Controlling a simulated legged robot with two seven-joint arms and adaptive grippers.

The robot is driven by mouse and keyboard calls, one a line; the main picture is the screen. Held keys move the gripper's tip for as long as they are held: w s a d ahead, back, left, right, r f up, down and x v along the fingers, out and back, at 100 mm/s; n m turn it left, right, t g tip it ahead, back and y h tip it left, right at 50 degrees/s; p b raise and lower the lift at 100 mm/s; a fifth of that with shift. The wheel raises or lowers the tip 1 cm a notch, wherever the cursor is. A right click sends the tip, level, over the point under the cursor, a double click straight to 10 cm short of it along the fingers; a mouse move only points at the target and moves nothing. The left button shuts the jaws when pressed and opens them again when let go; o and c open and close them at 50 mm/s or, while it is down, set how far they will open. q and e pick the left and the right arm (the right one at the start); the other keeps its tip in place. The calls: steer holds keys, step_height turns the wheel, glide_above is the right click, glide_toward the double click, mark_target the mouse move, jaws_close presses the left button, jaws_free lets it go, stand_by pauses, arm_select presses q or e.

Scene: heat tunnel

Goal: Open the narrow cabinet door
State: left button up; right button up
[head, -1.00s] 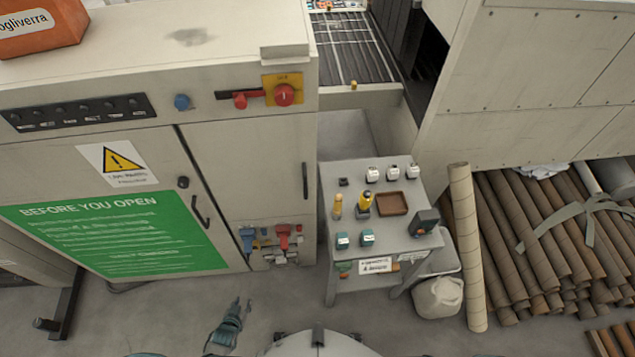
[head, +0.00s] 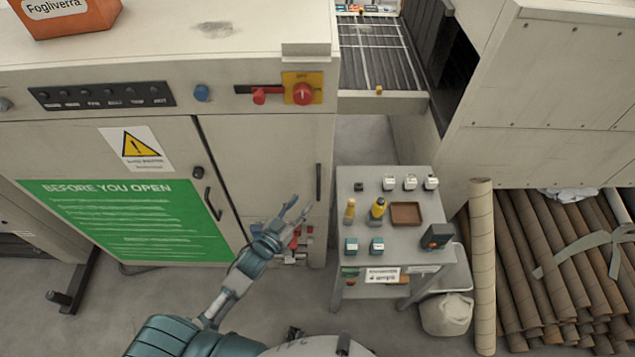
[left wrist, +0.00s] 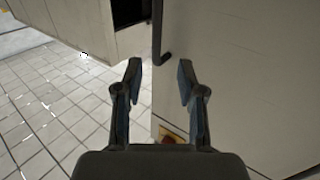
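The narrow cabinet door (head: 270,165) is the pale panel right of the dark slanting seam, and it looks shut. Its dark vertical handle (head: 318,182) is near its right edge. My left gripper (head: 298,208) is in front of the door's lower part, left of and below the handle in the picture. In the left wrist view the gripper (left wrist: 157,72) is open and empty. A dark bar handle (left wrist: 157,35) shows beyond its fingertips, roughly between them; I see no contact. My right gripper is not in view.
A small cart (head: 355,230) with bottles and boxes stands just right of the cabinet. Red lockout pieces (head: 296,238) hang low on the cabinet, partly behind my gripper. The wide door (head: 100,160) with a green sign is at left. Cardboard tubes (head: 550,260) lie at right.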

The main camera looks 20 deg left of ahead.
mark_target(318, 186)
arm_select(q)
steer(key=x, duration=0.9)
steer(key=shift+s+d, duration=0.2)
steer(key=shift+d, duration=0.15)
steer(key=shift+w, duration=0.35)
steer(key=shift+w+a, duration=0.2)
steer(key=shift+d, duration=0.1)
steer(key=c, duration=0.7)
steer(key=shift+s+d, duration=0.1)
jaws_close()
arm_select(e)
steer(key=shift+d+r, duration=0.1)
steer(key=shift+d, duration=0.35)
